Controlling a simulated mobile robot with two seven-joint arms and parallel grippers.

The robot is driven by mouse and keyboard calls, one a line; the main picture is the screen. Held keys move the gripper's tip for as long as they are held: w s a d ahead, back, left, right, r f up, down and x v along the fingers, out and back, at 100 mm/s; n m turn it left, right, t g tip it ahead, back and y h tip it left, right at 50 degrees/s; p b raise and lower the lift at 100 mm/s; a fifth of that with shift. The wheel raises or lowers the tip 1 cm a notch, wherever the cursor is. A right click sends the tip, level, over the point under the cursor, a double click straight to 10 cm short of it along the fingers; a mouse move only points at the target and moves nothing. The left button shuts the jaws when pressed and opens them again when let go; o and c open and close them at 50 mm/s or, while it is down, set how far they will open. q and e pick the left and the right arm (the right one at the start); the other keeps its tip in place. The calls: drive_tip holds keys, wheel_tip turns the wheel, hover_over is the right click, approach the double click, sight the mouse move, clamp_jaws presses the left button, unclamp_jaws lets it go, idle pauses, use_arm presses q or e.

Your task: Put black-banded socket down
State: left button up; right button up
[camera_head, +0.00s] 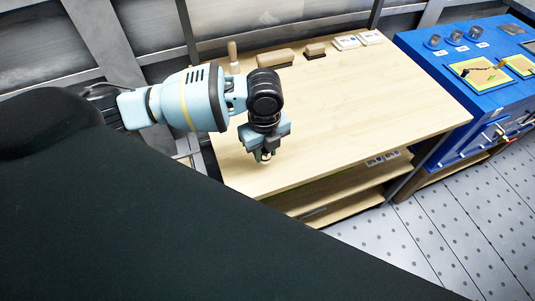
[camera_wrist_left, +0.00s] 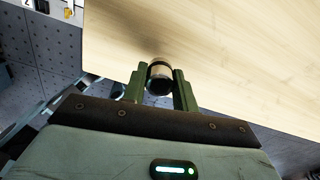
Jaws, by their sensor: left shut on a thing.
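My left gripper (camera_head: 265,156) is over the front left part of the wooden bench top (camera_head: 350,100) in the head view, pointing down. In the left wrist view, the left gripper (camera_wrist_left: 159,88) is shut on the black-banded socket (camera_wrist_left: 160,72), a short metal cylinder with a dark band and a dark open end. The socket is between the two green fingers, with the bench top behind it. Whether it touches the wood I cannot tell. In the head view the socket is mostly hidden by the gripper. My right gripper is not in view.
Along the bench's back edge stand an upright wooden-handled item (camera_head: 232,54), a wooden block (camera_head: 276,58), a smaller block (camera_head: 315,50) and white cards (camera_head: 346,42). A blue workstation (camera_head: 440,60) adjoins at right. A lower shelf (camera_head: 345,190) lies beneath. The bench's middle is clear.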

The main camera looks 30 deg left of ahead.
sight(267, 156)
use_arm(q)
drive_tip(key=shift+w, duration=0.3)
wheel_tip(267, 156, down, 4)
drive_tip(key=shift+w+r, duration=0.15)
drive_tip(key=shift+r, duration=0.05)
drive_tip(key=shift+f, duration=0.1)
drive_tip(key=o, duration=1)
